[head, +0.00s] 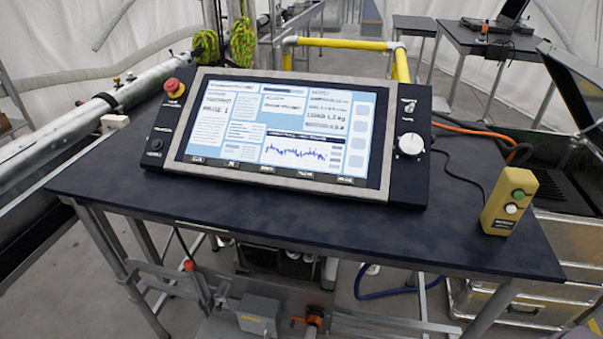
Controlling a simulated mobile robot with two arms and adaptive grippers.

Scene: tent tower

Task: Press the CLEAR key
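A dark control console (409,178) with a large lit screen (240,125) sits tilted on the dark blue table. A row of small dark key labels runs along the screen's lower edge, from the lower left (197,159) to the lower right (345,178). The lettering is too small to read surely, so I cannot tell which one is CLEAR. Pale blue squares (357,141) line the screen's right side. Neither of my grippers is in view.
The console carries a red mushroom button (173,86) at left and a white knob (409,146) at right. A yellow two-button box (509,202) stands at the table's right. The table (300,226) is bare in front of the console. Orange and black cables lie behind at right.

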